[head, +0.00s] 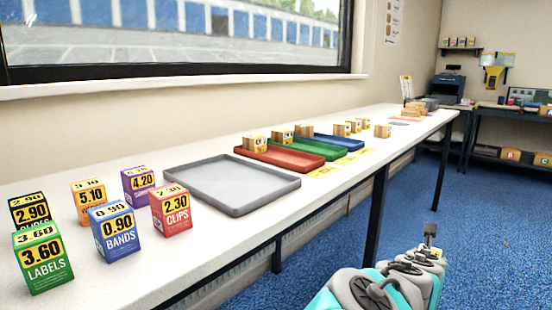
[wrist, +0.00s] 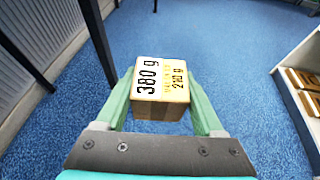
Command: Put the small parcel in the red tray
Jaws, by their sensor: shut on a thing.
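My gripper (wrist: 160,92) is shut on a small cardboard parcel (wrist: 160,82) in the wrist view, with a green finger on each side of it. In the head view my arm is at the lower right, off the table's front edge; the held parcel is not clearly visible there. The red tray (head: 282,158) lies on the white table, between a grey tray (head: 237,205) and a green tray (head: 312,150). A cardboard box (head: 255,144) stands at the red tray's far end.
A blue tray (head: 345,143) lies beyond the green one. Several small boxes (head: 382,131) stand past the trays. Several coloured price-marked cartons (head: 113,225) stand at the near left of the table (head: 190,245). A window and wall run behind it. The floor at right is open.

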